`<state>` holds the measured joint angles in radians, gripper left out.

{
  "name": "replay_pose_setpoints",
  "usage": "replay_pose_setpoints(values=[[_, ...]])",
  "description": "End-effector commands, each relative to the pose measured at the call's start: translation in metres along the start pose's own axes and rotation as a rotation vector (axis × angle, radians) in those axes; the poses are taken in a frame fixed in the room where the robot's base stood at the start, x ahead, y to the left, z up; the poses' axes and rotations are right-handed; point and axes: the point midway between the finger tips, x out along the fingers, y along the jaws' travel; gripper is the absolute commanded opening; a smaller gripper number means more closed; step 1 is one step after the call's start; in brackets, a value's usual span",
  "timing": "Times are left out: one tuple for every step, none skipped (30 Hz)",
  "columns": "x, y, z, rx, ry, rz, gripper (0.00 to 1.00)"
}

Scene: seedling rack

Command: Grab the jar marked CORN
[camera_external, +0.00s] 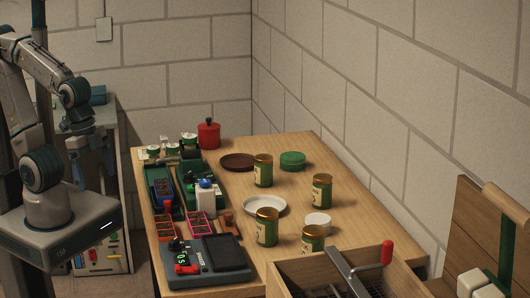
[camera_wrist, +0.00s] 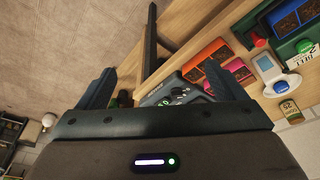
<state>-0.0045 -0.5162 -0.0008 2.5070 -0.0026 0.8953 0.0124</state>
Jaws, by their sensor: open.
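Several green jars with gold lids stand upright on the wooden bench in the external view: one at the back (camera_external: 263,172), one to the right (camera_external: 322,192), one in the middle (camera_external: 267,229) and one at the front (camera_external: 312,241). Their pale labels are too small to read, so I cannot tell which is marked CORN. My gripper (camera_external: 93,180) hangs left of the bench, well apart from the jars. In the wrist view my gripper (camera_wrist: 160,90) has its fingers spread, with nothing held between them.
A white saucer (camera_external: 251,208), brown saucer (camera_external: 236,161), green tin (camera_external: 292,160) and red pot (camera_external: 208,134) stand near the jars. A wooden crate (camera_external: 290,279) is in front.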

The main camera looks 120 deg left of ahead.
Motion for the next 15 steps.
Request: replay_pose_setpoints(values=[[0.000,0.000,0.000,0.000,0.000,0.000,0.75],[0.000,0.000,0.000,0.000,0.000,0.000,0.75],[0.000,0.000,0.000,0.000,0.000,0.000,0.75],[0.000,0.000,0.000,0.000,0.000,0.000,0.75],[0.000,0.000,0.000,0.000,0.000,0.000,0.75],[0.000,0.000,0.000,0.000,0.000,0.000,0.75],[0.000,0.000,0.000,0.000,0.000,0.000,0.75],[0.000,0.000,0.000,0.000,0.000,0.000,0.75],[0.000,0.000,-0.001,-0.001,0.000,0.000,0.75],[-0.001,-0.001,-0.002,-0.002,0.000,-0.001,0.75],[-0.002,-0.001,-0.005,-0.006,0.000,-0.001,0.75],[-0.003,-0.003,-0.011,-0.013,0.002,-0.003,0.75],[-0.005,-0.005,-0.017,-0.020,0.003,-0.004,0.75],[-0.007,-0.007,-0.024,-0.028,0.004,-0.006,0.75],[-0.010,-0.011,-0.036,-0.043,0.006,-0.009,0.75]])
